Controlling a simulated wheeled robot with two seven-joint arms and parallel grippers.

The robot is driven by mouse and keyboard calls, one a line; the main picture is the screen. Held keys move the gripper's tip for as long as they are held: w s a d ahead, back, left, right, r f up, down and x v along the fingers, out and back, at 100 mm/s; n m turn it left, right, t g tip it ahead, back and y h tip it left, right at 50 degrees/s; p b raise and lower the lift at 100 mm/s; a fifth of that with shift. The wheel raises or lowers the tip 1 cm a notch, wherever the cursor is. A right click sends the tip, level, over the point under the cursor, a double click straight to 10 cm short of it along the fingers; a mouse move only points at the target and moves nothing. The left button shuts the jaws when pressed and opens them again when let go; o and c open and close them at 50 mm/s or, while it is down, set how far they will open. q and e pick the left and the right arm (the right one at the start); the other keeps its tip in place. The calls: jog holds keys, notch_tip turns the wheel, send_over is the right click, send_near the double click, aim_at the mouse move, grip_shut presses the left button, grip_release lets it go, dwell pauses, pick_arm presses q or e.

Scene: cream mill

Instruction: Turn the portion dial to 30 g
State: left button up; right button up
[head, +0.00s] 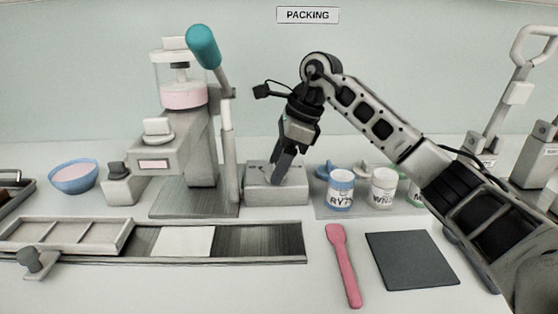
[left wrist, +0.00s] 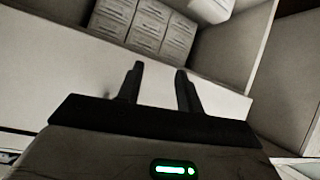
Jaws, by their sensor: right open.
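My right gripper (head: 284,165) points down at a low grey box (head: 277,197) beside the filling machine (head: 187,142). Its open fingers are at the top of the box, where they hide part of it. I cannot tell whether they touch the box or straddle a dial there. No 30 g mark is readable. A dark knob (head: 117,168) sits on a small block at the machine's left. My left gripper (left wrist: 158,88) is out of the head view; in the left wrist view its two fingers are apart with nothing between them.
A teal-handled lever (head: 203,47) rises over the machine. Labelled cups (head: 341,193) stand right of the box. A pink spatula (head: 343,266) and dark mat (head: 411,259) lie in front. A rail with a tray (head: 64,236) runs at front left. A blue bowl (head: 74,177) stands behind it.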

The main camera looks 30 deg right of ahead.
jog(key=c, duration=1)
jog(key=shift+m, duration=0.3)
jog(key=m+t, duration=0.1)
jog(key=m, duration=0.2)
jog(key=shift+s+m+h, duration=0.1)
jog(key=shift+m+h, duration=0.2)
jog(key=shift+h, duration=0.1)
jog(key=shift+a+m+t+h, duration=0.1)
jog(key=shift+m+t+h, duration=0.3)
jog(key=shift+m, duration=0.75)
jog(key=shift+a+m+t+h, duration=0.1)
jog(key=shift+m+t+h, duration=0.25)
jog(key=shift+m, duration=0.8)
jog(key=o, duration=1)
